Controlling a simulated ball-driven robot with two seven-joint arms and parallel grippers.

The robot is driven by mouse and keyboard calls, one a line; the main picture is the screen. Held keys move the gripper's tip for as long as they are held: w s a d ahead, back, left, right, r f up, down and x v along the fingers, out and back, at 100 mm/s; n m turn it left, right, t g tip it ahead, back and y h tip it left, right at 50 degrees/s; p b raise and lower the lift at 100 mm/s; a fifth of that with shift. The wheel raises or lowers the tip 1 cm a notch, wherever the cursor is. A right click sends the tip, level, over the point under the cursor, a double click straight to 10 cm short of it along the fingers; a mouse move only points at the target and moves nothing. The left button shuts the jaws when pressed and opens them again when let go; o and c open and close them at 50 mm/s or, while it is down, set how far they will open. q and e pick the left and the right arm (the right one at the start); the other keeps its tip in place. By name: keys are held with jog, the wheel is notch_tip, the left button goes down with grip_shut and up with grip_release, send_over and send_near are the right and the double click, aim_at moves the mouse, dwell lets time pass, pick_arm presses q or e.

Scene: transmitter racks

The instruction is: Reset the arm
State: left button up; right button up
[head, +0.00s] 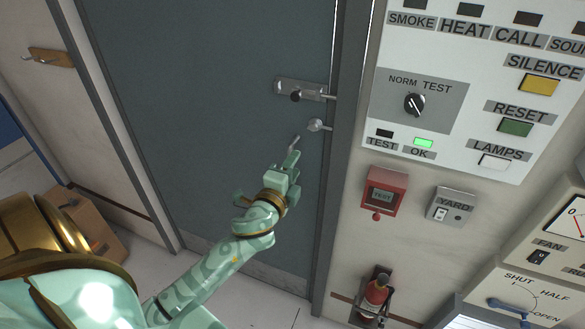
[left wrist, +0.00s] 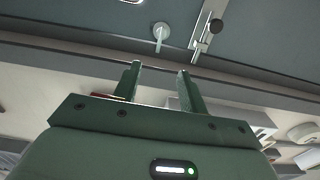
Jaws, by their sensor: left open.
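My left gripper (head: 293,152) is raised in front of the grey door (head: 215,80) in the head view, below and left of the round door knob. In the left wrist view the two fingers (left wrist: 157,72) stand apart with nothing between them, so it is open and empty. My left arm comes up from the lower left of the head view. My right gripper is in neither view.
The door has a latch plate (head: 303,90) and a knob (head: 316,125). Right of the frame is a white alarm panel (head: 470,140) with a knob switch (head: 414,104). Below are a red box (head: 383,191), a yard switch (head: 450,206) and an extinguisher (head: 375,292). A cardboard box (head: 88,222) stands left.

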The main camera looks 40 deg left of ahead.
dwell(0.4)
pick_arm(q)
jog(key=s+d+f+n+g+h+b, duration=0.1)
jog(key=s+f+n+g, duration=0.25)
jog(key=f, duration=0.95)
jog(key=s+f+n+g+h+b, duration=0.15)
jog(key=s+f, duration=0.25)
jog(key=f, duration=0.9)
jog(key=s+d+f+n+g+b, duration=0.1)
jog(key=s+f+n+g+b, duration=0.2)
jog(key=f, duration=1)
jog(key=s+d+f+n+g+b, duration=0.1)
jog(key=s+d+f+g+b, duration=0.1)
jog(key=s+f, duration=0.6)
jog(key=s+d+f+n+g+h+b, duration=0.1)
jog(key=s+d+f+g+b, duration=0.1)
jog(key=s+f, duration=0.6)
jog(key=s+d+f+n+g+b, duration=0.1)
jog(key=s+f, duration=0.8)
jog(key=s, duration=1)
jog(key=d+g+b, duration=0.1)
jog(key=g+b, duration=0.1)
jog(key=g, duration=0.1)
jog(key=shift+d+n+g+b, duration=0.15)
jog(key=shift+n+g+b, duration=0.15)
jog(key=shift+g, duration=0.1)
jog(key=shift+w+h, duration=0.1)
jog(key=shift+h, duration=0.15)
